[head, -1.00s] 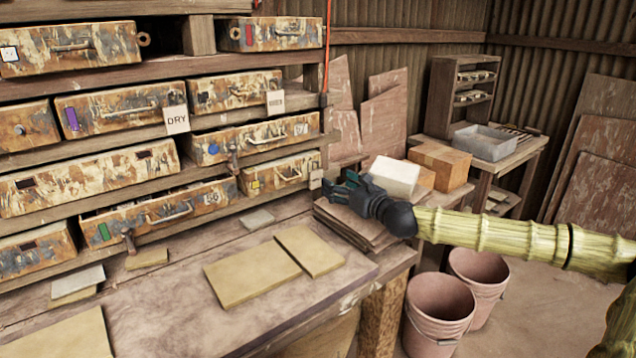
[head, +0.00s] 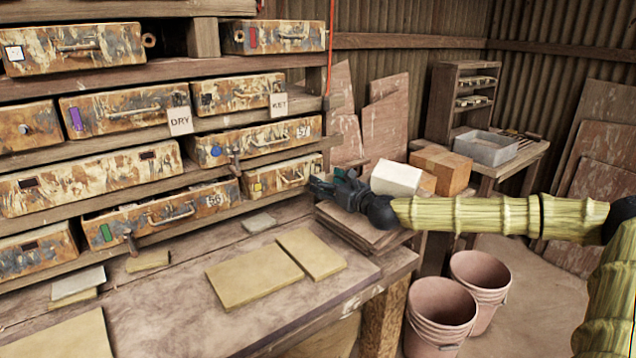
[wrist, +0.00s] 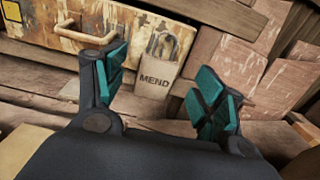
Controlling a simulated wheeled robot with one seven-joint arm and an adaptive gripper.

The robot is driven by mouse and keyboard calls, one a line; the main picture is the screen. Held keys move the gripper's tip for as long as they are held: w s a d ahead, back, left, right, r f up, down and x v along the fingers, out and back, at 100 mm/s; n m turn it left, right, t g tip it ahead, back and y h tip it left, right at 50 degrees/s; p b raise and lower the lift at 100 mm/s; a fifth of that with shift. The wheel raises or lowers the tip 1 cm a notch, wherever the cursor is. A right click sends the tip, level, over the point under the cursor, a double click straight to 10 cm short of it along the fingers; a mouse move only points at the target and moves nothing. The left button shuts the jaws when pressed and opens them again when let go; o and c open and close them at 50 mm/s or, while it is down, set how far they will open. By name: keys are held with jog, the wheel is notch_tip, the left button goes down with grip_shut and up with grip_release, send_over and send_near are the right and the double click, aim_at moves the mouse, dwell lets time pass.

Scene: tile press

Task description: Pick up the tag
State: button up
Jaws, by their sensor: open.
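A pale tag reading MEND (wrist: 155,80) hangs by its top in the wrist view, at the right end of a rusty drawer. It sits between my two teal-padded fingers in that picture, beyond the tips. My gripper (wrist: 163,74) is open and empty; I cannot tell how far it is from the tag. In the head view my gripper (head: 318,186) is at the lower right end of the drawer rack and hides this tag. Two more tags hang higher on the rack: DRY (head: 180,121) and one that seems to read WET (head: 278,105).
The drawer with the yellow label (head: 285,176) is just left of my gripper. Stacked boards (head: 365,238) lie below it. A white block (head: 396,177) and a cardboard box (head: 441,168) stand to the right. Flat tiles (head: 254,275) lie on the bench.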

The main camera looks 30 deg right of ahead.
aim_at(319, 176)
jog(key=shift+w+a, duration=0.1)
jog(key=shift+w, duration=1.5)
jog(key=c, duration=1)
